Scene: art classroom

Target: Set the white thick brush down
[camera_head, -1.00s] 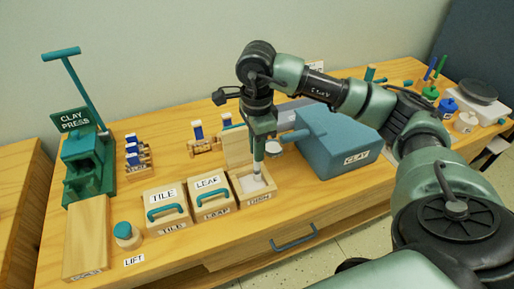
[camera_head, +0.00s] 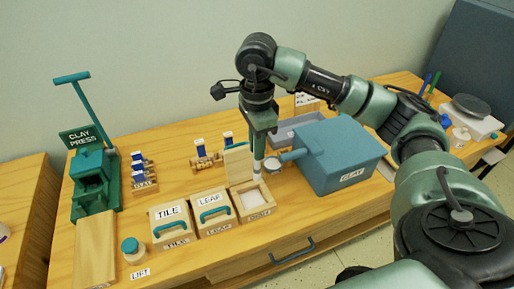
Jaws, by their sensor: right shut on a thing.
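My right gripper (camera_head: 260,133) points straight down and is shut on the white thick brush (camera_head: 258,167). The brush hangs upright, with its pale lower end showing below the jaws; its upper part is hidden. Its lower end is at the back right edge of a small open wooden box (camera_head: 267,208) with pale powder in it. I cannot tell whether the end touches the box. My left gripper is not in view.
A blue clay box (camera_head: 340,152) with a side handle stands right of the brush, a small round tin (camera_head: 272,165) close by. A grey tray (camera_head: 294,132) lies behind. Closed TILE (camera_head: 171,212) and LEAF (camera_head: 210,203) boxes and the clay press (camera_head: 95,180) are left.

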